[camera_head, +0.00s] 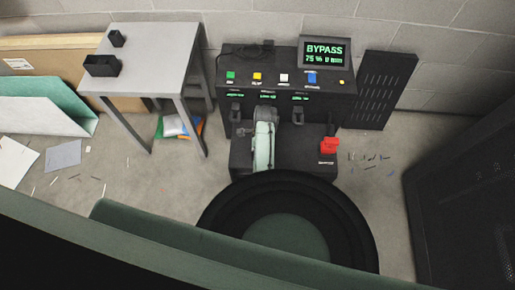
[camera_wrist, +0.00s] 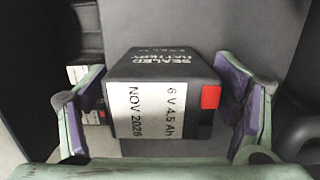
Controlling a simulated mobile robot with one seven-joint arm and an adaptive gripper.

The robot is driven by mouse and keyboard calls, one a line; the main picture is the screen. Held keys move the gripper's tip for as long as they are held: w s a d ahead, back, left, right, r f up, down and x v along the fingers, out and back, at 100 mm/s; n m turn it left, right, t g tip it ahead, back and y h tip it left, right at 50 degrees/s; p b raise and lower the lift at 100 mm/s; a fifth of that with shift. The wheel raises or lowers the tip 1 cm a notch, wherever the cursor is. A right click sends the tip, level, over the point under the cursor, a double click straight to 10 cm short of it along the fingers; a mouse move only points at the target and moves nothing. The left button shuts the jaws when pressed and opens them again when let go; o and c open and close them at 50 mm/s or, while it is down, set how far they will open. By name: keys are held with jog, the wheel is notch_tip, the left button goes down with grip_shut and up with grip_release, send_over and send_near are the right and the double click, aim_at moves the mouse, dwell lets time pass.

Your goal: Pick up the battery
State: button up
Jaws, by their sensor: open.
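The battery (camera_wrist: 160,68) is a dark grey block in the middle of the wrist view. Its top reads "SEALED BATTERY", upside down in the picture. Its near face carries a white label reading "6 V 4.5 Ah" and "NOV 2026", with a red patch on the right. My gripper (camera_wrist: 167,92) is open, with one pale green, purple-padded finger on each side of the battery. A narrow gap shows between each finger and the battery. I cannot make out the battery in the head view.
A black console (camera_head: 285,85) with coloured buttons and a "BYPASS" screen (camera_head: 324,51) stands against the block wall. A red block (camera_head: 329,145) sits at its front right. A grey table (camera_head: 150,62) with two small black holders is at left. Loose debris lies on the floor.

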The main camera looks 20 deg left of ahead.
jog(key=shift+f, duration=0.1)
jog(key=shift+c, duration=0.2)
jog(key=c, duration=1.8)
grip_shut()
jog(key=shift+r, duration=0.2)
